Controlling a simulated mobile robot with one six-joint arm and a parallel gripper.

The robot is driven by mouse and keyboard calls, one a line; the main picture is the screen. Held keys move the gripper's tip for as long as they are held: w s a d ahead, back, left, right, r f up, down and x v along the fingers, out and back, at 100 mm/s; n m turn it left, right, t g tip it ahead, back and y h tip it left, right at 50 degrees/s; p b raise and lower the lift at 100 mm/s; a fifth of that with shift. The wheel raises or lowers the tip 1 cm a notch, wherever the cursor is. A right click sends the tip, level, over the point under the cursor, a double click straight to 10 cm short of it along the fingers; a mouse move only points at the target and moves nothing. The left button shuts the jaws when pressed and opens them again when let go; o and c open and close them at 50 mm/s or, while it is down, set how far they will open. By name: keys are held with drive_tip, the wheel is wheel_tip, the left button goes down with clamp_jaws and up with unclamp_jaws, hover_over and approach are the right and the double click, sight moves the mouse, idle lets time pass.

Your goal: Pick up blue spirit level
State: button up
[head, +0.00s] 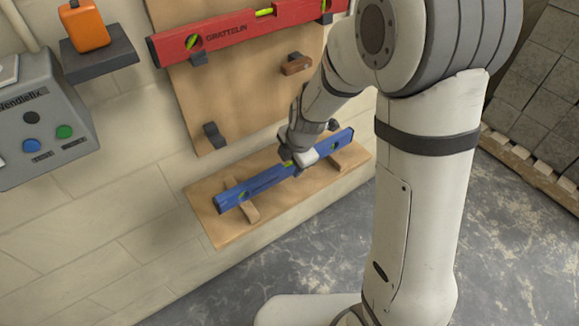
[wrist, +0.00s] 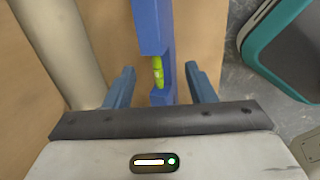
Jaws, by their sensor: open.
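The blue spirit level (head: 262,182) lies lengthwise on two wooden supports above a wooden shelf (head: 215,228) by the wall. My gripper (head: 302,158) is at the level, right of its middle, and hides part of it in the head view. In the wrist view the level (wrist: 150,25) runs between the two fingers of my gripper (wrist: 160,70), with its yellow-green vial showing. The fingers are open, one on each side of the level, with a visible gap on both sides. I cannot tell how deep they reach.
A red spirit level (head: 240,32) hangs on brackets on the wooden panel (head: 230,95) above. An orange object (head: 86,27) sits on a small dark shelf at left, above a grey button box (head: 40,120). A teal-edged object (wrist: 285,45) is at right in the wrist view.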

drive_tip(key=shift+c, duration=0.2)
clamp_jaws()
idle(0.5)
